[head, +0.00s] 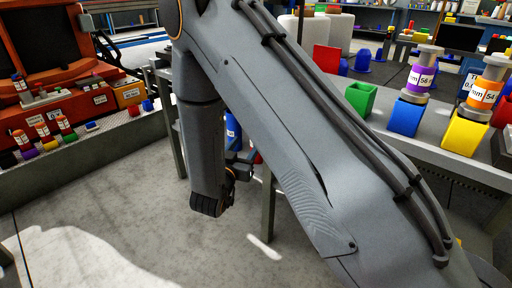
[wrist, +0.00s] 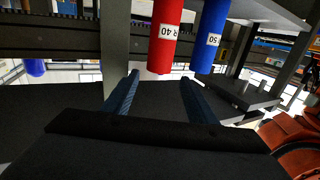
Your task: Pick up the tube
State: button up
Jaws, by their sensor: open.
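A red tube (wrist: 165,35) labelled "R 40" and a blue tube (wrist: 209,38) labelled "50" stand side by side in the wrist view, running out of its top edge. My gripper (wrist: 160,79) is open, its two blue-grey fingers spread, with nothing between them. The end of the red tube shows at the gap between the fingertips; the blue tube lies right of it, beyond the right finger. I cannot tell whether either tube touches a finger. In the head view a blue tube (head: 233,131) shows partly behind my arm, which hides most of that area.
A grey table (head: 400,125) at the right bears a green bin (head: 361,98), a blue bin (head: 405,117) and a yellow bin (head: 465,132), with bobbins on the latter two. A bench with orange machines (head: 60,110) stands left. The floor (head: 110,215) between is clear.

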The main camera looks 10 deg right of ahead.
jog(key=b+x, duration=0.5)
jog(key=x, duration=0.7)
jog(key=c, duration=1)
notch_tip(320, 180, up, 4)
jog(key=p, duration=0.2)
jog(key=p+v, duration=0.5)
jog(key=v, duration=1.3)
jog(key=shift+f, duration=0.4)
jog(key=shift+w, duration=0.1)
